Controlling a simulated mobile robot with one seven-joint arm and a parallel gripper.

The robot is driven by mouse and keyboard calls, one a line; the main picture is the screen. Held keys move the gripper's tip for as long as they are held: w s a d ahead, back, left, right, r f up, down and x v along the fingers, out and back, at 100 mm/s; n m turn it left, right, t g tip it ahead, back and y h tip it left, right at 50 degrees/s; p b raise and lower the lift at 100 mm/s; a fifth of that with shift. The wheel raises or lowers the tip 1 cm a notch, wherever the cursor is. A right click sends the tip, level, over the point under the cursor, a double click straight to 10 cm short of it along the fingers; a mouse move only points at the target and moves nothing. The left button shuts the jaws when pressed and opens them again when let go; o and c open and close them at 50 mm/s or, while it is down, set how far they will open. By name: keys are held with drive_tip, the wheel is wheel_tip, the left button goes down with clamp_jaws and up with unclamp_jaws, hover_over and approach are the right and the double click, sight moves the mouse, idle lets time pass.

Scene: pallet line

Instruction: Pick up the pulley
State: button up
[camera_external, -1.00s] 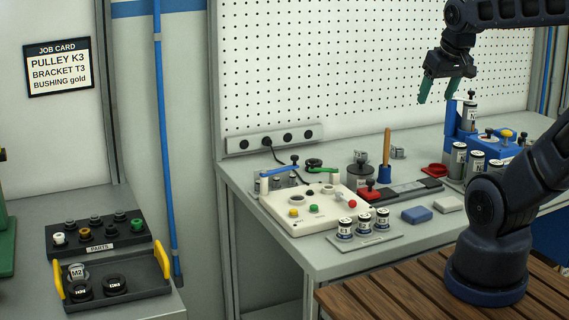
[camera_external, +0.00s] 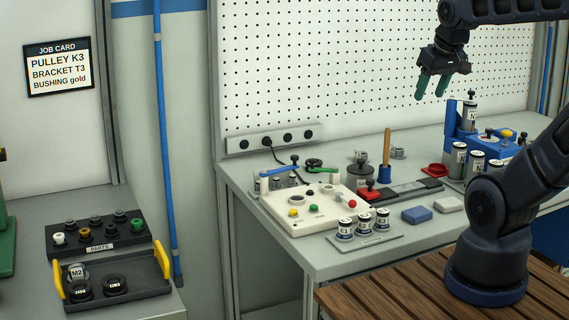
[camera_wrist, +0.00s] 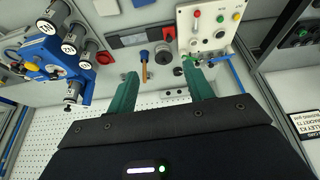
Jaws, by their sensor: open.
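Two black round pieces, apparently pulleys, lie in the dark tray with yellow handles (camera_external: 150,291) at the lower left of the external view. One is at the left (camera_external: 81,289), the other at the right (camera_external: 114,284). Their white labels are too small to read surely, so I cannot tell which is K3. A grey piece marked M2 (camera_external: 77,270) sits behind them. My gripper (camera_external: 430,95) is open and empty, high above the right bench and far from that tray. Its green fingers also show apart in the wrist view (camera_wrist: 160,72).
The job card (camera_external: 58,67) reads PULLEY K3, BRACKET T3, BUSHING gold. A dark PARTS rack (camera_external: 125,238) stands behind the tray. The right bench holds a white control box (camera_external: 285,218), labelled cylinders, a wooden-handled tool (camera_external: 387,147) and a blue fixture (camera_external: 510,148). A gap separates the benches.

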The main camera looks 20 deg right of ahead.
drive_tip(key=w+a+r+n, duration=0.2)
drive_tip(key=w+a+n, duration=0.1)
drive_tip(key=w+a, duration=0.45)
drive_tip(key=w+a+f+n+g+y, duration=0.1)
drive_tip(key=w+a+n, duration=0.1)
drive_tip(key=w+a, duration=0.55)
drive_tip(key=w+a+f+n+g, duration=0.1)
drive_tip(key=w+a+n, duration=0.25)
drive_tip(key=a, duration=0.75)
drive_tip(key=n+g, duration=0.3)
drive_tip(key=n, duration=0.6)
hover_over(113, 282)
drive_tip(key=d, duration=0.2)
wheel_tip(113, 282, down, 25)
drive_tip(key=shift+y, duration=0.4)
drive_tip(key=f, duration=0.3)
drive_tip(key=a+f, duration=0.1)
drive_tip(key=f, duration=0.6)
drive_tip(key=shift+a, duration=0.3)
drive_tip(key=c, duration=0.7)
drive_tip(key=shift+r, duration=0.15)
